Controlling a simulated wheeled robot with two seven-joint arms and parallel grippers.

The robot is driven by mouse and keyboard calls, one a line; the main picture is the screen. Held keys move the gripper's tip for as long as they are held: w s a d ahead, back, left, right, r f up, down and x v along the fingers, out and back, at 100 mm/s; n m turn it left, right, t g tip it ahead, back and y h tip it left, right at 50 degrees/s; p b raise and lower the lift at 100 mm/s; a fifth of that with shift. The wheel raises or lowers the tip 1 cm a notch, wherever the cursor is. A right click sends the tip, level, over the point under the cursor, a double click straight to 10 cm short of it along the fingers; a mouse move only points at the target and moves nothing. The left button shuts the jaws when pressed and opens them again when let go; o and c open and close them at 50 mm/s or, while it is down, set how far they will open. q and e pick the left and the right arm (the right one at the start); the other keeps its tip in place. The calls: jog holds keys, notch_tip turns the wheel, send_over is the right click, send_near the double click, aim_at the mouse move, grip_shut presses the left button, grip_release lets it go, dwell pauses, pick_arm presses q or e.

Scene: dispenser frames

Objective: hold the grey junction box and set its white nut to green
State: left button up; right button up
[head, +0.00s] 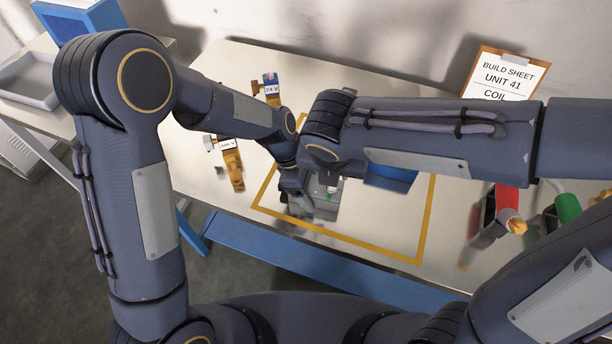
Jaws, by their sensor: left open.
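The grey junction box (326,205) stands on the table inside the yellow outline, partly hidden by my arms. Small red and green spots show on its top; the white nut is too small and covered to make out clearly. My left gripper (297,197) is open at the left side of the box, pointing down; I cannot tell whether it touches the box. My right arm reaches in from the right above the box, and its gripper is hidden behind the arm links.
A yellow outline (425,225) marks the table (340,75). Labelled parts, one blue (270,79) and one orange (234,166), lie to the left. A blue bin (391,178) is beside the box. Red (507,199) and green (567,207) cylinders stand right. A build sheet (505,75) stands behind.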

pick_arm(q)
jog(key=shift+d+f, duration=0.15)
jog(key=shift+f, duration=0.25)
jog(key=shift+c, duration=0.2)
jog(key=c, duration=1.1)
jog(key=shift+c, duration=0.2)
